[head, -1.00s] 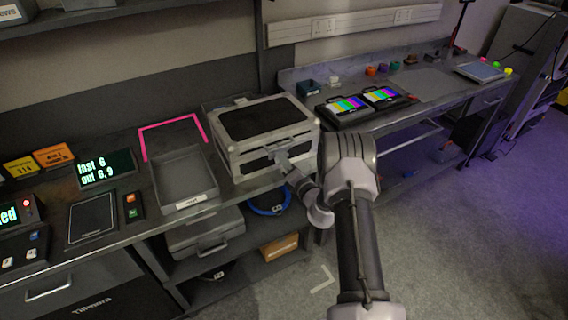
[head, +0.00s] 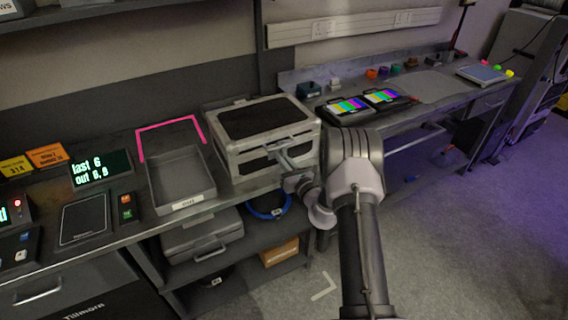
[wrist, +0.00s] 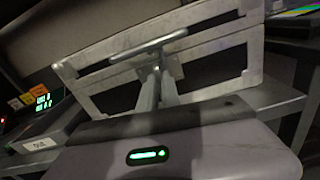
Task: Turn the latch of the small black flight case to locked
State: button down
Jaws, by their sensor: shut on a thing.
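The small black flight case (head: 264,118) has black panels and silver edges and sits closed on the bench in the head view. Its silver-framed front fills much of the wrist view (wrist: 112,97). My gripper (head: 284,157) is at the middle of the case front. Its two fingers (wrist: 157,82) are close together on the middle of the latch. The fingers cover part of the latch, and the head view shows little of it.
A grey tray (head: 181,178) stands left of the case. A lower shelf holds a grey case (head: 203,238), a blue cable coil (head: 268,207) and a cardboard box (head: 280,251). The floor at right is open.

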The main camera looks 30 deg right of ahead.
jog(key=shift+n, duration=0.6)
jog(key=shift+b, duration=0.3)
jog(key=c, duration=1.6)
grip_release()
jog(key=shift+o, duration=0.2)
jog(key=s+p, duration=0.2)
jog(key=s, duration=1.5)
jog(key=shift+s+d, duration=0.25)
jog(key=shift+d, duration=0.05)
